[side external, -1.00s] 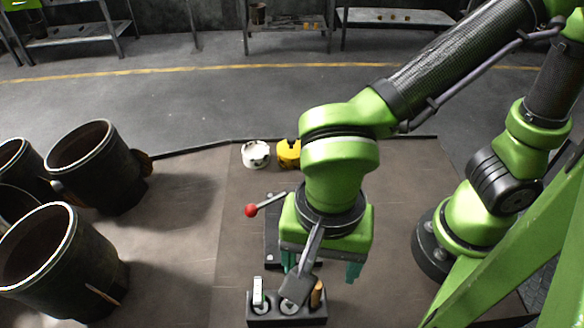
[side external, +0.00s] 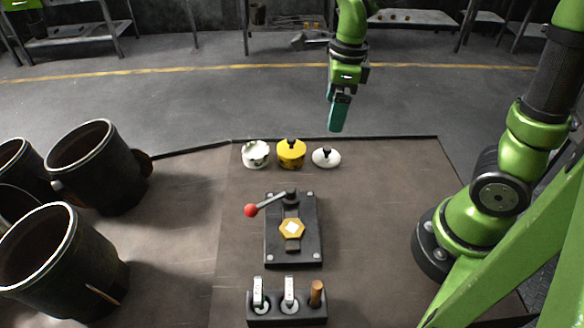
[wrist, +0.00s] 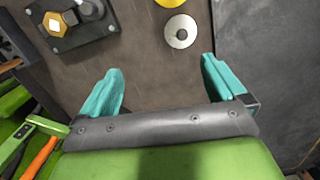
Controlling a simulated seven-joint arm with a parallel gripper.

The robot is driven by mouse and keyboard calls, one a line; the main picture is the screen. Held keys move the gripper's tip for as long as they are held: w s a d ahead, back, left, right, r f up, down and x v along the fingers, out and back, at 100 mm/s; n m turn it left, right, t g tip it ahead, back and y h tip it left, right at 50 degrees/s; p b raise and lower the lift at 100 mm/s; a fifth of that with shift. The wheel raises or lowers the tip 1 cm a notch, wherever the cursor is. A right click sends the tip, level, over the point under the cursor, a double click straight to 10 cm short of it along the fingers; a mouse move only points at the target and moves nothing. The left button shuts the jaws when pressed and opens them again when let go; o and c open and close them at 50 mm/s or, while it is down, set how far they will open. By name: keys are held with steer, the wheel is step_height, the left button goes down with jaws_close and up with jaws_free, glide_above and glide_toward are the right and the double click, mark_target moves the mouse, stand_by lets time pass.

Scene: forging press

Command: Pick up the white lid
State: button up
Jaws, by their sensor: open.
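The white lid (side external: 326,158) is a small round disc with a dark knob. It lies on the brown table near the back edge, right of a yellow lidded pot. My gripper (side external: 339,115) with its teal fingers is raised behind and slightly right of the lid, apart from it. In the wrist view the lid (wrist: 181,31) shows at the upper middle, ahead of the gap between the fingers. My gripper (wrist: 163,82) is open there, with nothing between the teal fingers.
A yellow pot (side external: 291,154) and an open white pot (side external: 256,154) stand left of the lid. A black press (side external: 306,252) with a red-knobbed lever and a tool holder (side external: 260,320) are nearer the front. Large dark barrels (side external: 65,262) stand at left.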

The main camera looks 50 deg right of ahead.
steer(key=d+m, duration=0.3)
steer(key=d, duration=0.1)
glide_above(327, 148)
steer(key=s, duration=0.2)
step_height(327, 148, down, 11)
steer(key=shift+w+d+r, duration=0.1)
steer(key=f, duration=0.1)
steer(key=w+f, duration=0.1)
steer(key=f, duration=0.3)
steer(key=shift+w+f, duration=0.25)
steer(key=shift+w, duration=0.05)
steer(key=c, duration=1.1)
